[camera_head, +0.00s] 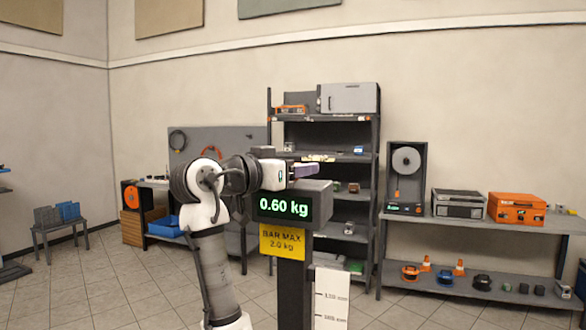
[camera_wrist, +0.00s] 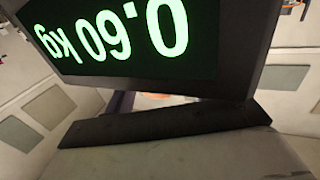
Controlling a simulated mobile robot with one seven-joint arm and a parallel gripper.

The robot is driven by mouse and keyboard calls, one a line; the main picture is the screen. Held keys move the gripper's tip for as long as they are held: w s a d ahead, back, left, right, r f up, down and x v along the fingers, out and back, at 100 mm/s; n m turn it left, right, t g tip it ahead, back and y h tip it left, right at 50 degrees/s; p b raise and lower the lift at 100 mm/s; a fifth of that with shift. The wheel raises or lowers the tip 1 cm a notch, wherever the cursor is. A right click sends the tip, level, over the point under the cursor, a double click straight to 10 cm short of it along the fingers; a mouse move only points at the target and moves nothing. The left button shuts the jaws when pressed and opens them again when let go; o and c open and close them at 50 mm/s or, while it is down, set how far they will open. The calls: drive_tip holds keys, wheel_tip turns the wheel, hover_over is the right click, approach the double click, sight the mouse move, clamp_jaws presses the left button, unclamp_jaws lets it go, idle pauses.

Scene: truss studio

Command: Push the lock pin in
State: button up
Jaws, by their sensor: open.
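I cannot make out the lock pin in either view. A dark post (camera_head: 291,275) carries a display box (camera_head: 283,207) reading "0.60 kg" in green. The display also shows large and upside down in the wrist view (camera_wrist: 125,45). My gripper (camera_head: 305,171) is just above and behind the top of the box, at the end of my white and grey arm, and is open. Its fingertips are too small to tell apart in the head view. In the wrist view a dark bar crosses below the display; I cannot tell what it belongs to.
A yellow sign (camera_head: 283,241) reading "BAR MAX 2.0 kg" and a white height scale (camera_head: 331,297) are at the post. Behind stand a dark shelf rack (camera_head: 325,118) and a bench (camera_head: 480,224) with an orange case (camera_head: 516,209).

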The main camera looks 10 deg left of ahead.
drive_tip(key=b+v, duration=0.4)
drive_tip(key=v, duration=0.9)
drive_tip(key=shift+s+a+b, duration=0.25)
drive_tip(key=shift+s+b, duration=0.05)
drive_tip(key=shift+b, duration=0.05)
drive_tip(key=shift+f, duration=0.1)
